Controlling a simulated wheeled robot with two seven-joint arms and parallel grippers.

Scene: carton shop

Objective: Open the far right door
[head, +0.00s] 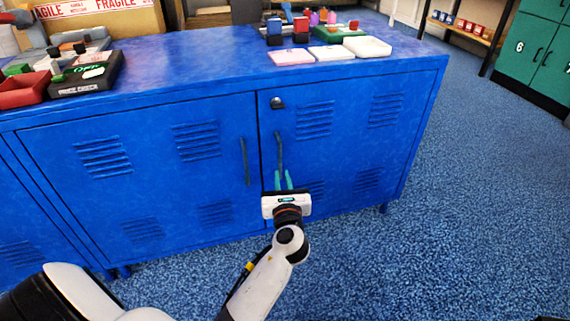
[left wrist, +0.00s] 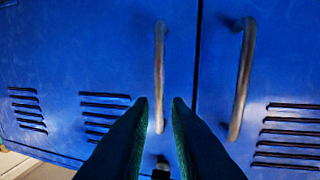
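The far right door (head: 340,140) of the blue cabinet is shut, flush with the front. It has louvres, a dark lock (head: 277,103) near its top left corner and an upright grey bar handle (head: 279,150) along its left edge. My left gripper (head: 283,182) is in front of the handle's lower part, its two green fingers open and pointing at the door. In the left wrist view, which looks upside down, this handle (left wrist: 160,70) lines up with the gap between the fingers (left wrist: 160,102). Contact cannot be told. My right gripper is not in view.
The neighbouring door (head: 140,180) is shut; its handle (head: 245,160) stands close to the left of my gripper. The cabinet top (head: 190,65) carries trays, pads and small items. Blue carpet (head: 460,200) is clear in front and at right. Green lockers (head: 540,50) stand far right.

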